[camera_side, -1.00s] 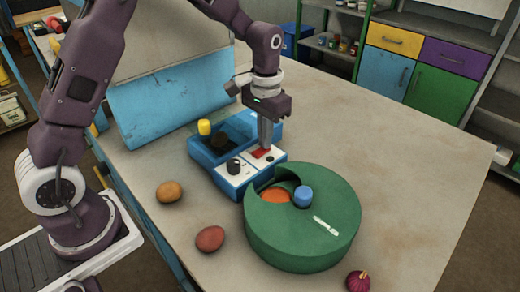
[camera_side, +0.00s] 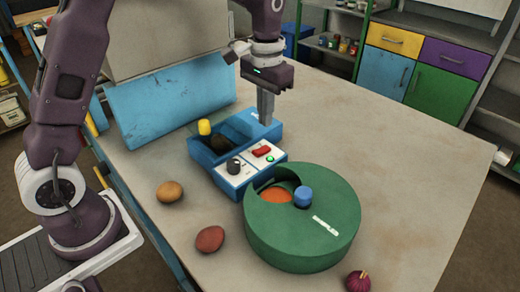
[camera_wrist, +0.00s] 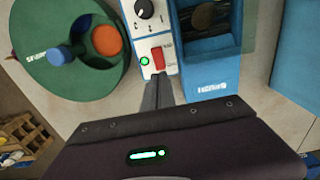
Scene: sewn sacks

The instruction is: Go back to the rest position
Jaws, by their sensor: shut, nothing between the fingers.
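My gripper (camera_side: 266,119) is shut and empty, pointing down above the far right edge of the blue machine (camera_side: 203,155). In the wrist view my gripper (camera_wrist: 157,84) shows its closed fingers just beside the machine's white panel. The panel carries a red switch (camera_side: 262,151), a black knob (camera_side: 234,166) and a lit green light (camera_side: 270,158). The fingers appear apart from the red switch.
A green round drum (camera_side: 300,245) with a blue knob (camera_side: 303,196) and an orange disc (camera_side: 275,196) stands in front. Two round vegetables (camera_side: 169,191) (camera_side: 210,239) and a purple onion (camera_side: 358,281) lie nearby. A blue panel (camera_side: 165,100) stands behind. The table's right side is clear.

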